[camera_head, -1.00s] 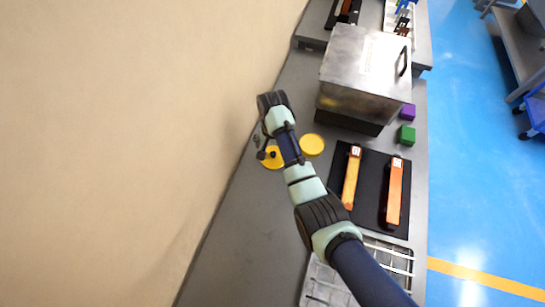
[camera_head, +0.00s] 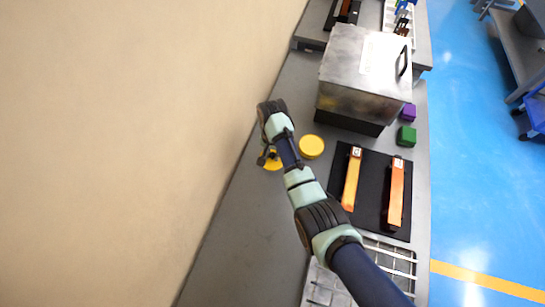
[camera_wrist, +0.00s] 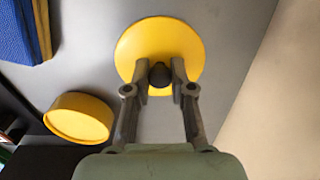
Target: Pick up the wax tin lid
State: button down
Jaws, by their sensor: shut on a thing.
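The wax tin lid (camera_wrist: 160,40) is a flat yellow disc with a dark round knob (camera_wrist: 160,74). In the wrist view my gripper (camera_wrist: 160,78) is shut on the knob, one finger on each side. In the head view the lid (camera_head: 272,163) shows as a yellow edge by my gripper (camera_head: 268,155), partly hidden by my arm. The yellow tin (camera_head: 311,147) stands just right of the lid on the bench; it also shows at the left of the wrist view (camera_wrist: 78,117). I cannot tell whether the lid is clear of the bench.
A metal box machine (camera_head: 362,75) stands beyond the tin. Purple (camera_head: 408,112) and green (camera_head: 406,136) blocks sit to its right. A black mat (camera_head: 373,190) holds two orange-handled tools. A wire rack (camera_head: 390,262) is nearer. The bench (camera_head: 235,235) is bare on the left, beside the wall.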

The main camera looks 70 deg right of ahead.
aim_at(272, 154)
jog(key=shift+a+f, duration=0.1)
jog(key=shift+f, duration=0.05)
notch_tip(272, 154, up, 20)
jog(key=p, duration=1)
